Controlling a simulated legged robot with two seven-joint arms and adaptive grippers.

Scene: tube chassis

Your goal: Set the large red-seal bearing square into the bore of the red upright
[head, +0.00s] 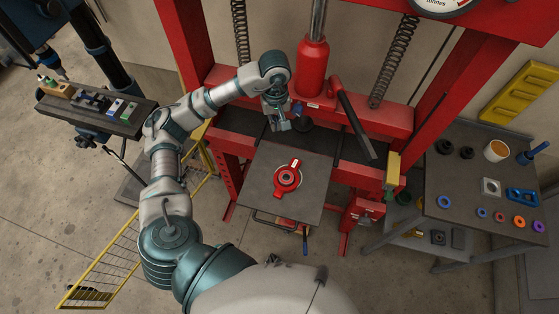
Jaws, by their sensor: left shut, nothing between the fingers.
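The red upright (280,190) lies on a dark square plate (257,199) in front of the red press. A round ring with a red face and dark centre (288,177) shows at its middle. It looks like the red-seal bearing, but at this size I cannot tell whether it is seated square or only resting there. My left gripper (279,122) is beyond the plate, by the press bed. It is shut and empty, clear of the upright. My right gripper is not in view.
The red press frame (186,45), its jack (312,68) and its black handle (354,122) stand close behind and beside my left gripper. A side table (462,222) at right holds coloured rings and a cup. A dark shelf (130,124) with small parts is at left.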

